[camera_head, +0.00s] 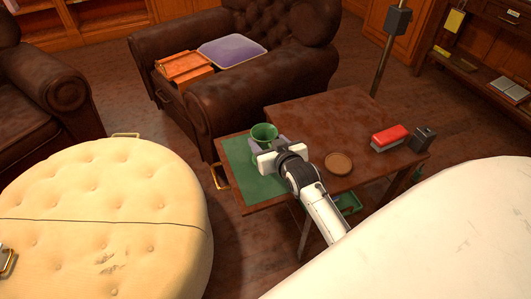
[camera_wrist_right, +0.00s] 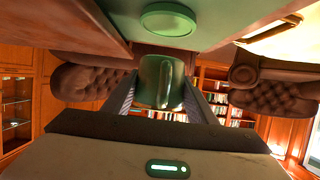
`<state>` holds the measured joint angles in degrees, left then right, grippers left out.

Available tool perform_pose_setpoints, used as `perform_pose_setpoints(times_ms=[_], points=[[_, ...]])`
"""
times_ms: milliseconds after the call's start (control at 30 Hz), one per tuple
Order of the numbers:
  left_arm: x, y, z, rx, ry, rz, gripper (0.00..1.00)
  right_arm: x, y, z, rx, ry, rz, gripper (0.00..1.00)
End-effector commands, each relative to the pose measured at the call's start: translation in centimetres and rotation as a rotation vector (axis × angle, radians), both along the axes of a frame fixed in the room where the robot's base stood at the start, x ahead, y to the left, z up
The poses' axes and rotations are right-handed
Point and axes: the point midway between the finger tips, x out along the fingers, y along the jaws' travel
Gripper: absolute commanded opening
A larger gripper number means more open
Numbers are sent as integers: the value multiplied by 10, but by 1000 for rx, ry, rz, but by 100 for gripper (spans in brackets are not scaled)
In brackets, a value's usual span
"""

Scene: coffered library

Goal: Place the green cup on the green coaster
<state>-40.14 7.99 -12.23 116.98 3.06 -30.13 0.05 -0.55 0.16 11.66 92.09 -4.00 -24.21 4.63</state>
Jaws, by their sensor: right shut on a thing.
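The green cup (camera_head: 264,134) is upright over the green-topped side leaf of the table, with its open rim showing. My right gripper (camera_head: 268,147) is shut on it. In the wrist view the cup (camera_wrist_right: 161,82) sits between the two fingers of my right gripper (camera_wrist_right: 161,98). The green coaster, a round green disc (camera_wrist_right: 168,18), shows at the top of the wrist view, apart from the cup in the picture. My left gripper is not in view.
The green leaf (camera_head: 262,187) adjoins the wooden tabletop (camera_head: 325,115). On the tabletop are a brown round coaster (camera_head: 338,163), a red-topped object (camera_head: 390,138) and a dark small box (camera_head: 422,139). A cream tufted ottoman (camera_head: 105,215) and a leather armchair (camera_head: 265,88) stand close by.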

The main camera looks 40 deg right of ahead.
Motion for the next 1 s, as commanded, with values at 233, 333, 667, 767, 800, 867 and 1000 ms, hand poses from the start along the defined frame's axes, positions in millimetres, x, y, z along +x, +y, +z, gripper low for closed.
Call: perform_pose_setpoints(times_ms=[233,333,667,767,800,867,1000], points=[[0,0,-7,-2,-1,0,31,0,0,-23,1,-1,0,25],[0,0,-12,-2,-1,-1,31,1,0,-38,0,-1,-1,25],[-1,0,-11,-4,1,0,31,1,0,-42,-1,-4,0,25],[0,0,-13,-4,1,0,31,1,0,-46,-1,-3,0,25],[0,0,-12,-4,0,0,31,0,0,-45,-1,-1,-1,59],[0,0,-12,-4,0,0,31,0,0,-45,-1,-1,-1,69],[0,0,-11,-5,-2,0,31,0,0,-45,0,-1,0,71]])
